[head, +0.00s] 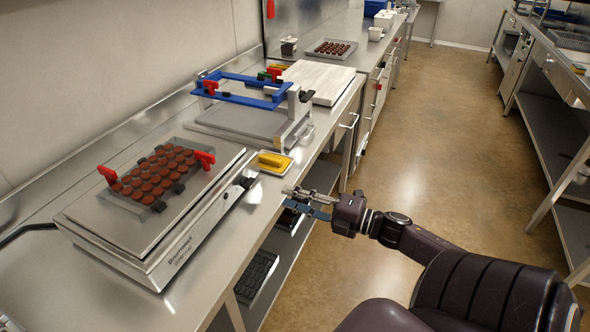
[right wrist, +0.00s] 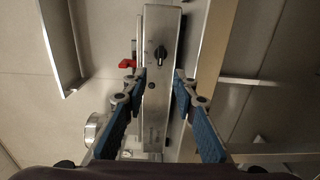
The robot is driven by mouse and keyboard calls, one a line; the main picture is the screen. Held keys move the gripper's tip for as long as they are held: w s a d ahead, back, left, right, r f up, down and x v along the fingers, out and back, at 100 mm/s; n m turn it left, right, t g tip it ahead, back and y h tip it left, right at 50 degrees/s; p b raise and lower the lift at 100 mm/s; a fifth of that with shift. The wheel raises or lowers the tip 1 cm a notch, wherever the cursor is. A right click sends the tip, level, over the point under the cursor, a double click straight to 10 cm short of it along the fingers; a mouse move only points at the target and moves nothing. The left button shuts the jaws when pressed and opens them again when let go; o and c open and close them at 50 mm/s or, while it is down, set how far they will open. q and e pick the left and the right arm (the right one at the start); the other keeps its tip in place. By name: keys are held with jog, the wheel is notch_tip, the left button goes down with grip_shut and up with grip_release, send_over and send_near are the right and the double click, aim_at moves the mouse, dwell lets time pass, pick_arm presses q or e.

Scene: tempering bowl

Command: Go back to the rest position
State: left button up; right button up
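My right gripper (head: 302,200) is in the head view, held out over the aisle by the front edge of the steel counter (head: 215,245), just right of the yellow sponge-like block (head: 272,159). In the right wrist view its two blue-padded fingers (right wrist: 160,82) stand apart with nothing between them. Behind the gap shows a steel housing with a black knob (right wrist: 160,52); it looks apart from the fingers. My left gripper is not in view.
A steel machine (head: 140,262) bears a tray of brown round pieces (head: 157,178) with red clamps. Behind it stand a blue-framed device (head: 245,95), a pale board (head: 318,80) and another filled tray (head: 332,47). The aisle floor (head: 440,120) is free; shelving (head: 555,130) lines the right.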

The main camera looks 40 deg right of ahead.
jog(key=shift+s+d, duration=0.1)
jog(key=shift+s, duration=0.1)
jog(key=shift+f, duration=0.1)
dwell(0.4)
